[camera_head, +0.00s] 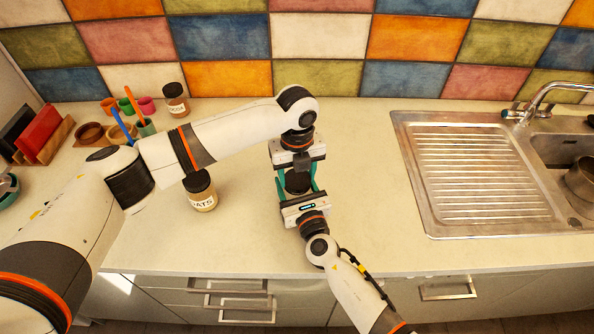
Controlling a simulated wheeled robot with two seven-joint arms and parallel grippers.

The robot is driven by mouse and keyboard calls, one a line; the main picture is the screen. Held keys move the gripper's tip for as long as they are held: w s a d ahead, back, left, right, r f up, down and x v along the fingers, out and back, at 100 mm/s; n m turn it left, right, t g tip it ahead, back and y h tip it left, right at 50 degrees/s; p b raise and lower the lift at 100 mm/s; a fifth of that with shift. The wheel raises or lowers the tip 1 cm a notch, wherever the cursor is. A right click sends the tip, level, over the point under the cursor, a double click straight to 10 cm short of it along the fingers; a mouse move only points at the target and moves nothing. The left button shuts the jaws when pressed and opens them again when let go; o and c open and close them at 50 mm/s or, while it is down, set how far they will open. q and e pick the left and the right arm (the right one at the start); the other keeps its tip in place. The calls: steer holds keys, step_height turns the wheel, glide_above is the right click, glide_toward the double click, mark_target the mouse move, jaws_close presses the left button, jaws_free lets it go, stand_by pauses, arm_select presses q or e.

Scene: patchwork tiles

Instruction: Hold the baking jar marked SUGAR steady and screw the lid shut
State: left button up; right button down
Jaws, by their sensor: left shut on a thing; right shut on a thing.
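A dark round lid or jar top (297,183) shows between my two grippers on the counter, right of the picture's middle line of jars. My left gripper (297,170) reaches it from the back and is shut on it or the jar; its fingertips are mostly hidden. My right gripper (296,181) reaches it from the front, with teal fingers on both sides, and is shut on it or the jar. The jar's body and any SUGAR label are hidden by the grippers. I cannot tell which gripper holds lid and which holds jar, or how the lid sits.
A jar marked OATS (201,191) stands to the left, close to my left forearm. A jar that seems marked COCOA (176,101) stands near the tiled wall. Small colored cups (146,127) and a rack (44,135) are at left. A sink (480,175) is at right; counter between is clear.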

arm_select(q)
steer(key=m, duration=1.3)
steer(key=o, duration=0.9)
steer(key=shift+r, duration=2.3)
steer(key=shift+c, duration=0.3)
